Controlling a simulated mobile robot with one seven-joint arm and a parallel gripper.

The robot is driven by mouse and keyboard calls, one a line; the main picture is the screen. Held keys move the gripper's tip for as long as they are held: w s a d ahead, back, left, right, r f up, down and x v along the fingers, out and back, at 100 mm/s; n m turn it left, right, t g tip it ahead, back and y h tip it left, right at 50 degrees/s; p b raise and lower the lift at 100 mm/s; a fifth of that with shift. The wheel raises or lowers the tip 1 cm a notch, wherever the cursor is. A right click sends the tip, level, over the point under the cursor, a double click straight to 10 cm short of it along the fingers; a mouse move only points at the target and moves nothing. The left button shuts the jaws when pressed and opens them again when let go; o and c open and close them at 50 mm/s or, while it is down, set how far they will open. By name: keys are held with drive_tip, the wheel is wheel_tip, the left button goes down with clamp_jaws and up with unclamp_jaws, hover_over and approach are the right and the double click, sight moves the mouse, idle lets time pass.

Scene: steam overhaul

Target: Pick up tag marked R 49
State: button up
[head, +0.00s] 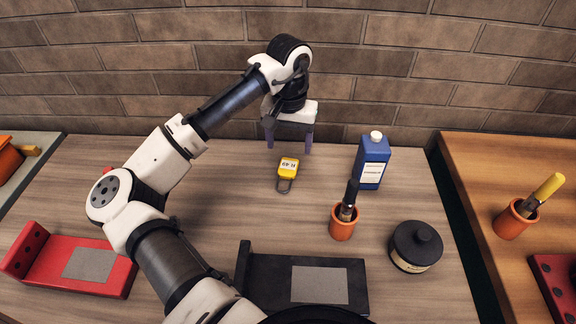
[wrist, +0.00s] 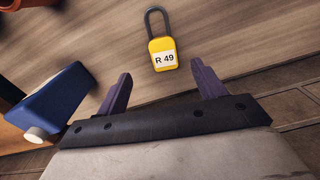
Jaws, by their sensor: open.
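The tag marked R 49 (head: 288,167) is a yellow padlock-shaped piece with a white label and a dark loop. It lies on the wooden bench (head: 200,235). In the wrist view the tag (wrist: 163,55) shows "R 49" upright, with its loop pointing away from me. My gripper (head: 289,143) is open and empty, with two purple fingers pointing down near the back of the bench, behind the tag. In the wrist view my gripper (wrist: 160,84) has the tag just beyond its fingertips, roughly centred between them and not touched.
A blue bottle (head: 371,162) stands right of the tag. An orange cup (head: 343,226) with a dark-handled tool and a round black container (head: 415,246) stand nearer. A black holder (head: 262,277) and a red holder (head: 62,262) are in front. A brick wall (head: 220,55) closes the back.

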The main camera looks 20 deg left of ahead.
sight(288, 170)
wheel_tip(288, 170, down, 3)
drive_tip(key=shift+f, duration=0.15)
drive_tip(key=shift+w+a+f+p, duration=0.15)
drive_tip(key=shift+f+p, duration=0.7)
drive_tip(key=shift+f, duration=1.85)
drive_tip(key=shift+c, duration=0.4)
drive_tip(key=c, duration=1)
